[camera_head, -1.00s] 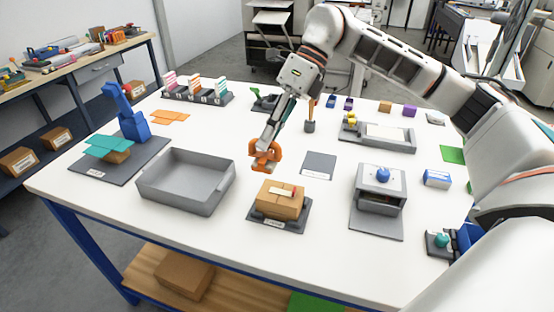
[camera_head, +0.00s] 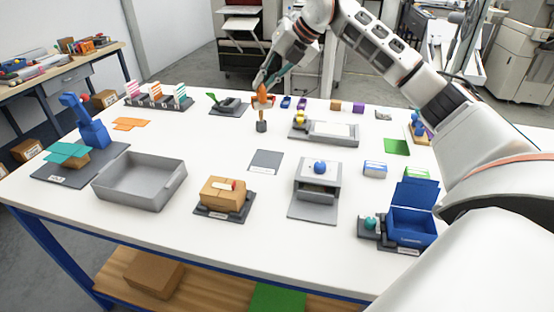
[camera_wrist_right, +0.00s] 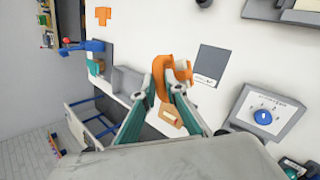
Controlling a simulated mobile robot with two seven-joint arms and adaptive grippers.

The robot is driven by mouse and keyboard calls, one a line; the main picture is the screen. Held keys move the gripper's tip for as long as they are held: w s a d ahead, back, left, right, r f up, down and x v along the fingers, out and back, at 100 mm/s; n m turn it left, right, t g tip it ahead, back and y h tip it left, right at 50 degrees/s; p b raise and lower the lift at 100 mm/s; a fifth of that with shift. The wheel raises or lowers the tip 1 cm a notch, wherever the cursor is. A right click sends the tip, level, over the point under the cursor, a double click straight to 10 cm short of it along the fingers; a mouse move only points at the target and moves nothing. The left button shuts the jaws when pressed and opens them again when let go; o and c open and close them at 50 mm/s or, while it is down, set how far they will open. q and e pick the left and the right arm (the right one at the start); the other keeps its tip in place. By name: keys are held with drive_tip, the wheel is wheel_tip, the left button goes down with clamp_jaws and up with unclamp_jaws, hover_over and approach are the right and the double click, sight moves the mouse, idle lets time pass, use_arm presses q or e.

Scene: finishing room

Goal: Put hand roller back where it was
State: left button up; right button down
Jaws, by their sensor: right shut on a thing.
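My right gripper (camera_head: 262,84) is at the back middle of the table, shut on an orange tool, which I take to be the hand roller (camera_head: 263,93). In the right wrist view the orange hand roller (camera_wrist_right: 163,72) sits between the teal fingers, with a tan part at its right side. In the head view it overlaps the wooden handle of a tool in a dark cup (camera_head: 261,127); whether they touch I cannot tell. An empty grey square pad (camera_head: 266,161) with a label lies nearer the front. It also shows in the wrist view (camera_wrist_right: 211,64). My left gripper is not in view.
A brown parcel (camera_head: 222,192) on a dark stand and a grey tray (camera_head: 150,178) stand in front. A grey device (camera_head: 317,178) with a blue knob is right of the pad. A blue open box (camera_head: 411,222) is at front right. White table shows between them.

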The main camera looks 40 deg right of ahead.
drive_tip(key=shift+w+d+r+m, duration=0.1)
drive_tip(key=shift+d+r+m, duration=0.15)
drive_tip(key=shift+d, duration=0.3)
drive_tip(key=shift+d+f+m, duration=0.2)
drive_tip(key=shift+m, duration=0.05)
drive_tip(key=shift+w+f, duration=0.15)
drive_tip(key=shift+f, duration=9.7)
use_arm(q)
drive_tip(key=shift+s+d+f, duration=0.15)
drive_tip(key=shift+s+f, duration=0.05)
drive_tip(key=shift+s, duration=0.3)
